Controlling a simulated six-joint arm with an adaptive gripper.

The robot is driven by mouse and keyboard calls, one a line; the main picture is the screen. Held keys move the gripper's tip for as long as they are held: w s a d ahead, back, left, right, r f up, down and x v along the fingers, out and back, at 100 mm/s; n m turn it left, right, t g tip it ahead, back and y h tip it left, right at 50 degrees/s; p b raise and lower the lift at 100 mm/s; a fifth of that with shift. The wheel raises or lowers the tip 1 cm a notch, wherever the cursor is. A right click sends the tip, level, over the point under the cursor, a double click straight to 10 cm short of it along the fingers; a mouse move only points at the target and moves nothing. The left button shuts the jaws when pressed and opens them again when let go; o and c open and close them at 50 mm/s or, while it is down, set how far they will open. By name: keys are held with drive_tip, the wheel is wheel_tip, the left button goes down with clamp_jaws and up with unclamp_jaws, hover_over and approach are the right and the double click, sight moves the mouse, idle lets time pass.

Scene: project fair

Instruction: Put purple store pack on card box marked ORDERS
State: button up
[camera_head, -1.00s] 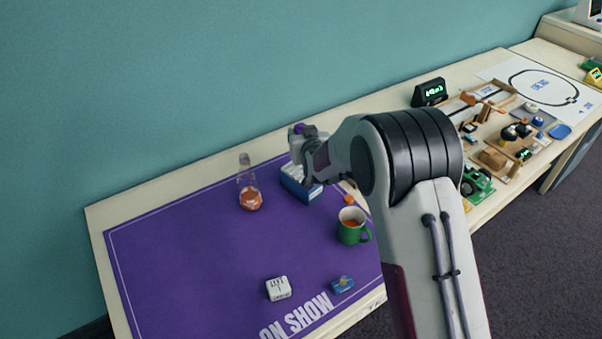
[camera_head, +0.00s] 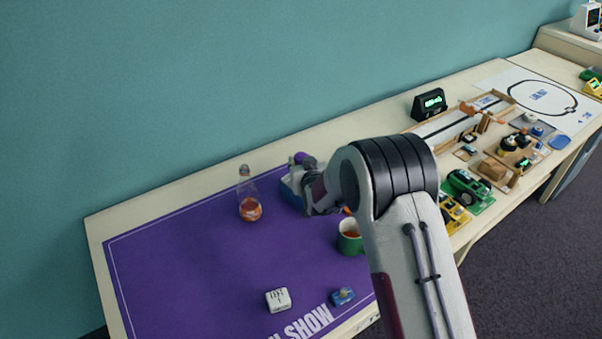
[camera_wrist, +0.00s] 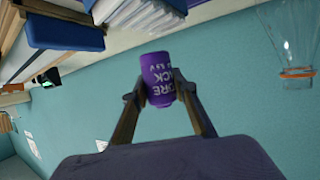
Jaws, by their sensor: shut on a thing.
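The purple store pack (camera_wrist: 163,75), a small cylinder with white lettering, is held between the fingers of my gripper (camera_wrist: 160,92) in the wrist view. In the head view the purple pack (camera_head: 300,157) shows as a small spot at the tip of my gripper. The card box is blue with white cards; in the head view it (camera_head: 291,196) is partly hidden by my gripper, which is right over or beside it. It also shows at the upper left of the wrist view (camera_wrist: 66,33), apart from the pack. Its ORDERS marking is not readable.
A glass flask with orange contents (camera_head: 250,208) stands left of the box. A green mug (camera_head: 349,240) stands to its right, partly behind my arm. A white block (camera_head: 278,299) and a small blue item (camera_head: 342,296) lie nearer the front. The purple mat's left part (camera_head: 170,260) is clear.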

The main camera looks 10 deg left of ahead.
drive_tip(key=shift+f, duration=0.2)
drive_tip(key=shift+f, duration=1.85)
drive_tip(key=shift+f, duration=0.2)
drive_tip(key=o, duration=1.1)
drive_tip(key=shift+r, duration=0.2)
drive_tip(key=shift+v, duration=6)
